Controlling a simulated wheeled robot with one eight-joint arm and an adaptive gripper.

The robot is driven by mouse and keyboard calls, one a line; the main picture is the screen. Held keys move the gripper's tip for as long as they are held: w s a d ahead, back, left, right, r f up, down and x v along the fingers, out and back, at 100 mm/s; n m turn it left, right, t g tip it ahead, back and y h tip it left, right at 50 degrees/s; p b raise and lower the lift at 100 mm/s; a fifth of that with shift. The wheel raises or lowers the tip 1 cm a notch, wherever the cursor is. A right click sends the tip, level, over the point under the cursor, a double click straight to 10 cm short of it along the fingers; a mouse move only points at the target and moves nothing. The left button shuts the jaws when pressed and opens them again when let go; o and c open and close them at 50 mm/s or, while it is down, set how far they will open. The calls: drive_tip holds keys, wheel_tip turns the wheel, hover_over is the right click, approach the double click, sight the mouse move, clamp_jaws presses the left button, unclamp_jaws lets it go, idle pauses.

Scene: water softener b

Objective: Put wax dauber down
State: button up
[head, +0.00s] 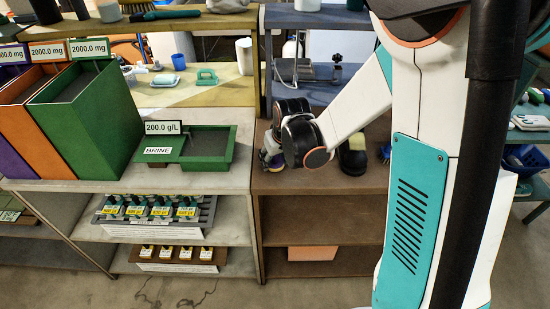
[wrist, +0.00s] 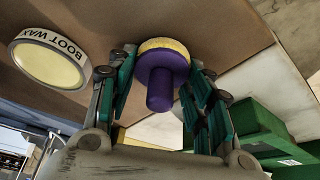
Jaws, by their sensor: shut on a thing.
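The wax dauber (wrist: 160,90) has a purple handle and a round yellowish pad. In the wrist view it sits between the fingers of my gripper (wrist: 163,68), which is shut on it. Its pad faces the brown shelf top (wrist: 185,22); I cannot tell whether the pad touches it. In the head view my gripper (head: 272,157) is low over the left end of the brown shelf, largely hidden by my arm, and only a little purple shows there. A round boot wax tin (wrist: 50,62) with a pale yellow face is beside the dauber in the wrist view.
The grey shelf top to the left holds a green brine tray (head: 205,148) and tall bins (head: 85,115). A dark object with a pale top (head: 352,158) stands right of my gripper. The brown shelf is bare in front of my gripper.

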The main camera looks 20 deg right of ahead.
drive_tip(key=o, duration=1.1)
drive_tip(key=shift+f, duration=0.1)
drive_tip(key=w+p+v, duration=0.1)
drive_tip(key=p+v, duration=0.4)
drive_tip(key=v, duration=0.8)
drive_tip(key=s+r+t, duration=0.1)
drive_tip(key=s+r, duration=0.4)
drive_tip(key=s, duration=0.4)
drive_tip(key=s+r+m+t, duration=0.1)
drive_tip(key=s+r, duration=0.5)
drive_tip(key=s, duration=0.4)
drive_tip(key=shift+a+t, duration=0.25)
drive_tip(key=shift+t, duration=0.15)
drive_tip(key=shift+s, duration=0.1)
